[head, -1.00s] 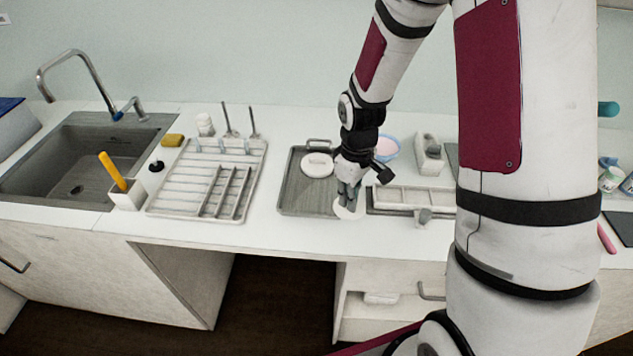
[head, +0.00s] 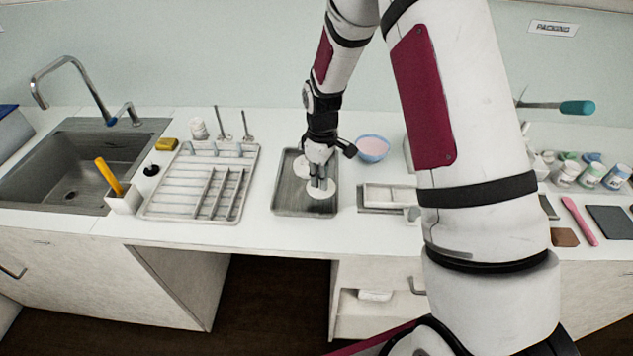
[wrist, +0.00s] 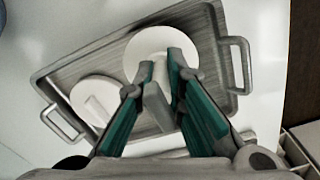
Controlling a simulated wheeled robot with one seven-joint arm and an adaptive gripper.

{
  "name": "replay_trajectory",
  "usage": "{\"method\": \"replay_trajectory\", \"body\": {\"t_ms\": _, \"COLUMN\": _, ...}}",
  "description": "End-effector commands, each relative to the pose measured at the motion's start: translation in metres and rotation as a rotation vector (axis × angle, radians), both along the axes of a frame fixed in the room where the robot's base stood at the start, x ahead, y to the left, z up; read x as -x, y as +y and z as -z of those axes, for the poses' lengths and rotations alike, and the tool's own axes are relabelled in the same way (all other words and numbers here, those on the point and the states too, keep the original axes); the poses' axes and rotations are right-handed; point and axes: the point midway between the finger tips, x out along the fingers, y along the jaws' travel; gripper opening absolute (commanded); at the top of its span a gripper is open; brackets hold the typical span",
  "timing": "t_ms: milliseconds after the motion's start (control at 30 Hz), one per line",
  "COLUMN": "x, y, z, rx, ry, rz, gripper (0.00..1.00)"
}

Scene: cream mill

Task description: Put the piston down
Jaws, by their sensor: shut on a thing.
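The piston (head: 321,192) is a white round disc with an upright grip. My gripper (head: 320,181) is shut on that grip, with the disc below the fingertips. The wrist view also shows the piston (wrist: 150,44) between the fingers. The disc is over the right front part of the grey tray (head: 289,207); I cannot tell whether it touches the tray floor. A second white disc with a bar handle (wrist: 93,92) lies in the tray beside it, partly hidden by my gripper in the head view.
A white rack (head: 161,203) stands left of the tray. A bowl of pink stuff (head: 372,148) is behind right, and a pale rectangular mould (head: 388,196) is right. The tray has raised walls and end handles. The sink (head: 75,178) is far left.

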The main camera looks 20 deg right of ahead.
Motion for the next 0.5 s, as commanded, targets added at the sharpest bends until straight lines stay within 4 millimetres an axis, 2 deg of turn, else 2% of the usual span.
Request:
{"method": "replay_trajectory", "body": {"t_ms": 267, "x": -0.024, "y": 0.006, "z": 0.002, "rx": -0.001, "ry": -0.001, "rz": 0.000, "gripper": 0.00}}
{"method": "replay_trajectory", "body": {"t_ms": 500, "x": -0.021, "y": 0.006, "z": 0.032, "rx": -0.001, "ry": 0.002, "rz": 0.001, "gripper": 0.00}}
